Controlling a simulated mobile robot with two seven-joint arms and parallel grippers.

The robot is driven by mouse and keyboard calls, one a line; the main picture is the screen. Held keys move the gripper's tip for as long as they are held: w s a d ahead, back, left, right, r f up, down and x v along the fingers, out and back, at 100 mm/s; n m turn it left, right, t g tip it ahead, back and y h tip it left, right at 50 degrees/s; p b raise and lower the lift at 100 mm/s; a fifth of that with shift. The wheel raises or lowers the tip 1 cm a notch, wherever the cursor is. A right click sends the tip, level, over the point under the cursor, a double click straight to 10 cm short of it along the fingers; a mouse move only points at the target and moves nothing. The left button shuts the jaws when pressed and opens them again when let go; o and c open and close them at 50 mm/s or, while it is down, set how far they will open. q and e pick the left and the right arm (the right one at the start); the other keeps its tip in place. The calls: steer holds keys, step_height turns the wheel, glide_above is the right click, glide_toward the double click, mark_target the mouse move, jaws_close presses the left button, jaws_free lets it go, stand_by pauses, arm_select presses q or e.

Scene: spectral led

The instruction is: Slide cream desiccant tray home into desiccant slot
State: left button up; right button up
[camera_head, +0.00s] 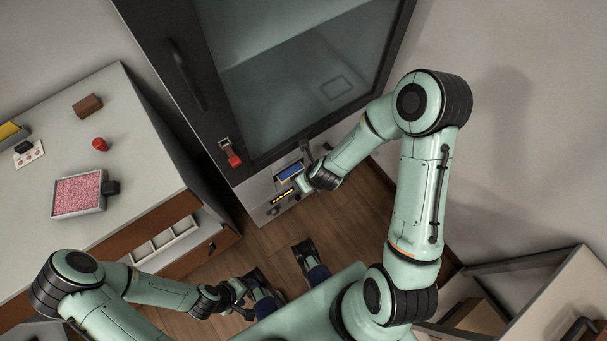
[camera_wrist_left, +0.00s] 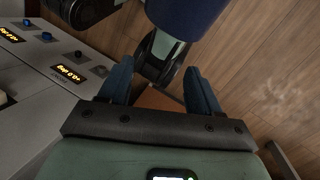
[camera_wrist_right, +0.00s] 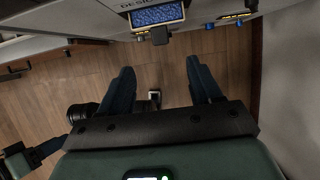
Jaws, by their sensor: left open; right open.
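The cream desiccant tray (camera_wrist_right: 158,15) shows in the right wrist view, with blue beads inside a pale rim and a dark handle (camera_wrist_right: 158,38) at its front. It sits at the desiccant slot under the partly visible label, its bead-filled part showing outside the cabinet front. In the head view it is the blue patch (camera_head: 290,171) low on the cabinet. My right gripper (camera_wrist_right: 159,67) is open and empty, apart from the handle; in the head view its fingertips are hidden. My left gripper (camera_wrist_left: 160,65) is open and empty, low near the floor, away from the tray.
The cabinet has a glass door (camera_head: 310,75), a red latch (camera_head: 232,157) and a yellow-lit display (camera_head: 283,196). The left counter (camera_head: 45,105) holds a tray of pink beads (camera_head: 78,193), a red knob-like object (camera_head: 100,143) and a brown block (camera_head: 87,106). Wooden floor lies below.

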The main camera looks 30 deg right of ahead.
steer(key=b+x, duration=0.2)
steer(key=x, duration=1.1)
jaws_close()
jaws_free()
steer(key=p+v, duration=0.2)
steer(key=v, duration=1.1)
steer(key=shift+r, duration=0.2)
